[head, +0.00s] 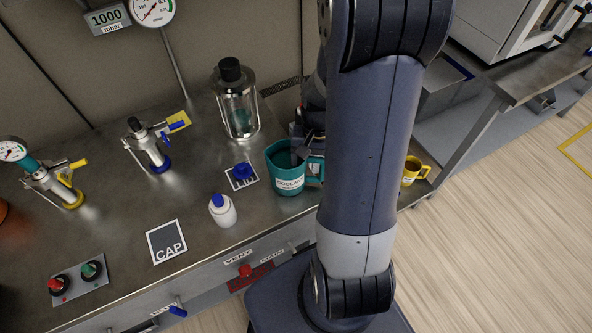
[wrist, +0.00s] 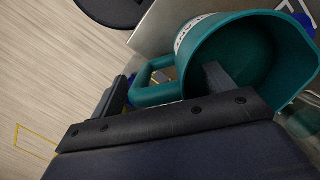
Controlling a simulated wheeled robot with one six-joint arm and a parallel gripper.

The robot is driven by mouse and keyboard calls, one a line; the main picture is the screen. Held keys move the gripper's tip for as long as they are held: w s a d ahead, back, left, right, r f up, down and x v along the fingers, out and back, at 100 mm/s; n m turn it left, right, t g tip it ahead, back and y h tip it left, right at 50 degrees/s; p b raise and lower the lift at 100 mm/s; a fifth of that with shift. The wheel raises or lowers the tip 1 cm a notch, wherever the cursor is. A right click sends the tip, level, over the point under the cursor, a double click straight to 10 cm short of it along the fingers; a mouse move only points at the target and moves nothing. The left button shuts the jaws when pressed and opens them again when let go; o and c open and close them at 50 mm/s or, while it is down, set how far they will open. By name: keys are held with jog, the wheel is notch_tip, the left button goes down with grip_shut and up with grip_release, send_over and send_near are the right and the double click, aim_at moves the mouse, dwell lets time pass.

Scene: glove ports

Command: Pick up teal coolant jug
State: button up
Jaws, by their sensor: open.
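The teal coolant jug (head: 289,184) stands upright on the steel bench in the head view, with a white COOLANT label and its handle to the right. It also fills the upper right of the wrist view (wrist: 190,70), its open mouth facing the camera. My gripper (wrist: 167,74) is open at the jug's handle side. One finger overlaps the jug's mouth and the other is beyond the handle, so the handle (wrist: 150,95) shows between them. I cannot tell how deep the fingers reach. In the head view my arm hides most of the gripper.
A white bottle with a blue cap (head: 223,210) and a blue knob on a marked pad (head: 242,175) are left of the jug. A glass cylinder (head: 238,105) stands behind. A yellow mug (head: 411,171) is right of my arm. A CAP pad (head: 167,241) lies front left.

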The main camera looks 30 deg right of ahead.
jog(key=shift+c, duration=0.2)
grip_shut()
dwell(0.6)
